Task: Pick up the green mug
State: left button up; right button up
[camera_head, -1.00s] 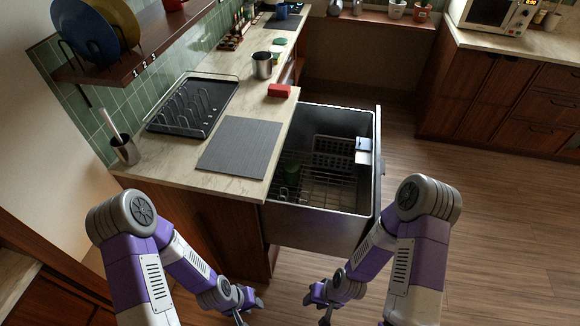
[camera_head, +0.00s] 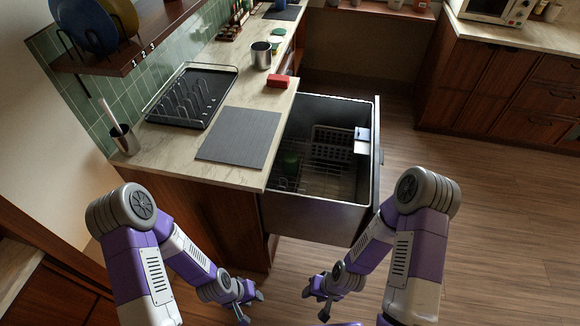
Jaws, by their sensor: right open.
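The green mug (camera_head: 291,162) is dark and small in the camera_head view, standing in the left part of the pulled-out dishwasher drawer (camera_head: 318,213), on its wire rack. The mug is in shadow, and its handle cannot be made out. My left gripper (camera_head: 251,306) is low in front of the drawer, to the left, with its fingers apart and nothing between them. My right gripper (camera_head: 315,304) is low in front of the drawer, to the right of the left one, open and empty. Both are well apart from the mug.
A dark basket (camera_head: 332,143) sits in the drawer behind the mug. The counter at left holds a grey mat (camera_head: 240,137), a black dish rack (camera_head: 193,96), a red sponge (camera_head: 278,81) and a metal cup (camera_head: 261,56). Wooden floor (camera_head: 450,200) is clear at right.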

aim_at(290, 161)
jog(key=k, duration=0.45)
jog(key=z, duration=1.1)
jog(key=i, duration=1.05)
jog(key=u, duration=1.1)
